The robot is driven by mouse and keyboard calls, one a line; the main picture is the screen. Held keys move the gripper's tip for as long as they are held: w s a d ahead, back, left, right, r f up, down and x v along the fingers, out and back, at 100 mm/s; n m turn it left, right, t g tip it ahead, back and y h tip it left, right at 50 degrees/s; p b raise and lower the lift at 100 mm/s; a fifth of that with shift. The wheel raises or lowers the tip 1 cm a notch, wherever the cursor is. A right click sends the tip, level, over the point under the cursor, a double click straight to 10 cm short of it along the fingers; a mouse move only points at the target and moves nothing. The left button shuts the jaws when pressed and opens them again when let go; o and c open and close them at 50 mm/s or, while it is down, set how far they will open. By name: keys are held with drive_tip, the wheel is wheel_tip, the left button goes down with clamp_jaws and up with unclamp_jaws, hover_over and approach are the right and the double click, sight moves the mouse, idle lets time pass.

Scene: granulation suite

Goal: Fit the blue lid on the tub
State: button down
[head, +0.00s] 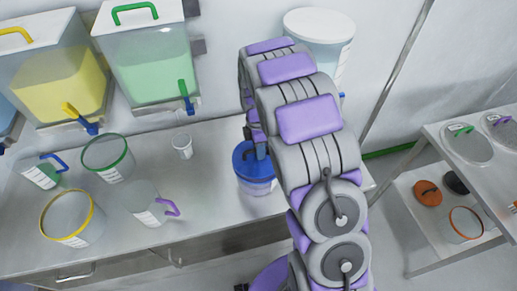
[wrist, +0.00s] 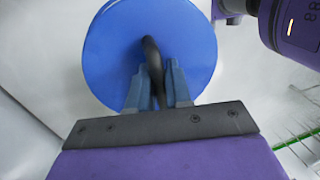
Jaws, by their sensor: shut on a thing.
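The blue lid (wrist: 110,50) is a round disc with a dark curved handle (wrist: 150,48). In the wrist view my gripper (wrist: 157,75) is shut on that handle, one finger on each side. In the head view the lid (head: 243,158) is at the top of a tub (head: 257,187) with a bluish wall and a white label, on the bench to the left of my arm. It looks roughly level and lined up with the tub. I cannot tell whether it is fully seated. My arm hides the right part of both, and most of my gripper.
On the bench (head: 210,215) stand a yellow-rimmed tub (head: 70,222), a green-rimmed tub (head: 108,160), a small cup (head: 182,147) and jugs to the left. Dispensers with yellow (head: 62,88) and green (head: 155,75) contents hang behind. A shelf rack (head: 440,160) stands at right.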

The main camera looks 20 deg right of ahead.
drive_tip(key=shift+d, duration=0.4)
drive_tip(key=shift+a+f, duration=0.15)
drive_tip(key=shift+f, duration=0.8)
idle(0.6)
drive_tip(key=c, duration=1)
unclamp_jaws()
drive_tip(key=shift+r, duration=0.1)
drive_tip(key=shift+w+r+p, duration=0.45)
drive_tip(key=shift+w+r, duration=0.15)
drive_tip(key=shift+r, duration=2.2)
drive_tip(key=shift+w+r+p, duration=0.4)
drive_tip(key=shift+w+r, duration=0.15)
drive_tip(key=shift+r, duration=2.2)
drive_tip(key=shift+w+r+p, duration=0.45)
drive_tip(key=shift+w+r, duration=0.15)
drive_tip(key=shift+r, duration=2.2)
